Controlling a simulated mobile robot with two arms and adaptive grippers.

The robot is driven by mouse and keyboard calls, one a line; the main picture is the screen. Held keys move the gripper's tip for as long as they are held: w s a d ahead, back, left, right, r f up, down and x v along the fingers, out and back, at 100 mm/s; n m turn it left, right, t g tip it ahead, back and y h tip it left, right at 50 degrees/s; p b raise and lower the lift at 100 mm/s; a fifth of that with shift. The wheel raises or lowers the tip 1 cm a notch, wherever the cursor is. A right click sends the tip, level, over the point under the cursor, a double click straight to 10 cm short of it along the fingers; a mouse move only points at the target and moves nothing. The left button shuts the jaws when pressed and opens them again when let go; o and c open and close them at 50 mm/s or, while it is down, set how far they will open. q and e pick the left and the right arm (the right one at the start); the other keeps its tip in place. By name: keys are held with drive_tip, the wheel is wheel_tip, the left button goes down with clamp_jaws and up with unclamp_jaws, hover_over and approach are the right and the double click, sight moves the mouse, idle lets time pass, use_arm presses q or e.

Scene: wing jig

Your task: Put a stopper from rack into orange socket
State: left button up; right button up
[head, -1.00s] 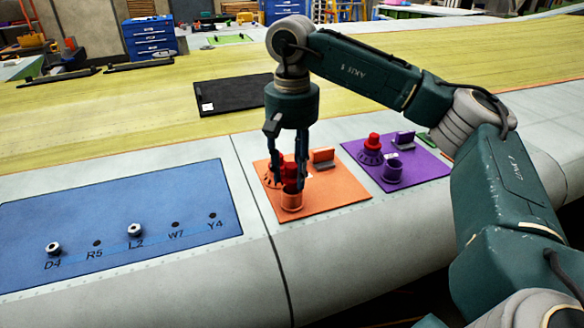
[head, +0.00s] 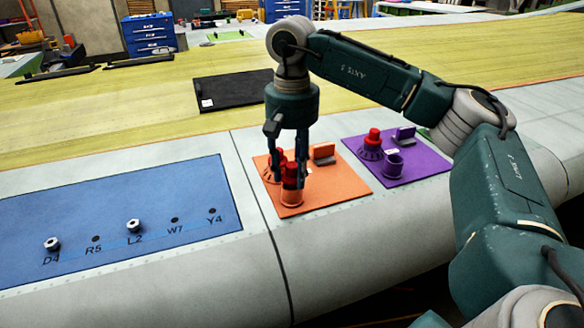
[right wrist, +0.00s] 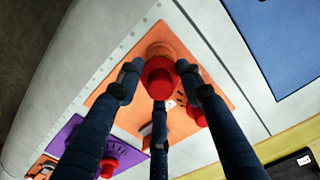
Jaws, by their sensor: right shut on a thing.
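My right gripper (head: 288,160) points down over the orange mat (head: 335,188), shut on a red stopper (head: 291,176). The stopper is upright, its lower end at the mouth of the orange socket (head: 292,198); I cannot tell how deep it sits. In the right wrist view the fingers close around the red stopper (right wrist: 159,80), with the orange socket (right wrist: 165,45) partly hidden behind it. Another red stopper (right wrist: 198,114) stands in the orange rack behind, mostly hidden by the gripper in the head view. My left gripper is not in view.
A purple mat (head: 415,172) to the right carries a rack with a red stopper (head: 373,136) and a purple socket (head: 393,163). An orange upright block (head: 323,153) stands close to the gripper. A blue panel (head: 120,225) with white nuts lies left.

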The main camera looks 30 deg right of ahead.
drive_tip(key=shift+f+b, duration=0.4)
drive_tip(key=shift+f, duration=0.3)
drive_tip(key=o, duration=1.2)
drive_tip(key=shift+r, duration=0.15)
wheel_tip(320, 180, up, 12)
drive_tip(key=shift+f, duration=0.1)
